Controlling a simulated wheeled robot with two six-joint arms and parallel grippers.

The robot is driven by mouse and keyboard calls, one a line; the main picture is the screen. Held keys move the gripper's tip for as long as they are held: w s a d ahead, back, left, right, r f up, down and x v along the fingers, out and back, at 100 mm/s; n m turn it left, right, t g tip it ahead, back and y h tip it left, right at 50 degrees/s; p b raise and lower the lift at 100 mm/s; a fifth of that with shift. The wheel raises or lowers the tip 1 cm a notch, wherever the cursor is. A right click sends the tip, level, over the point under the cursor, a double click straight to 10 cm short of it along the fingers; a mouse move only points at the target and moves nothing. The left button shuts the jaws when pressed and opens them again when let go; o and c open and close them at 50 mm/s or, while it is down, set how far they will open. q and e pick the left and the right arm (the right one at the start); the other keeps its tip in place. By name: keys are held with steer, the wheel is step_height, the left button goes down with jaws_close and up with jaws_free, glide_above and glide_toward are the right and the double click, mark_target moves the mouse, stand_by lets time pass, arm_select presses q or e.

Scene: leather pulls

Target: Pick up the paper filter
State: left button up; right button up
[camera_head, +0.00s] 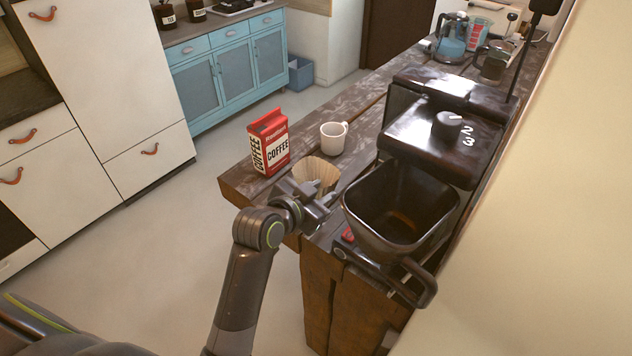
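The brown pleated paper filter (316,172) stands on the wooden counter, with its open mouth up, in front of a white mug. My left gripper (326,204) is at the filter's near side, close to its lower front. The gripper partly hides the filter's base. The fingers are small and dark here, and I cannot tell whether they touch the filter or how far apart they are. My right gripper is not in view.
A red coffee bag (268,143) stands left of the filter and a white mug (334,137) behind it. The black coffee maker (440,140), with its open basket (400,210), stands close on the right. Kettles and a jug are farther back. The counter (240,180) ends at the left.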

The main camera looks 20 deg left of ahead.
mark_target(334, 184)
arm_select(q)
steer(key=shift+p+x, duration=0.55)
steer(key=shift+x, duration=2.85)
jaws_close()
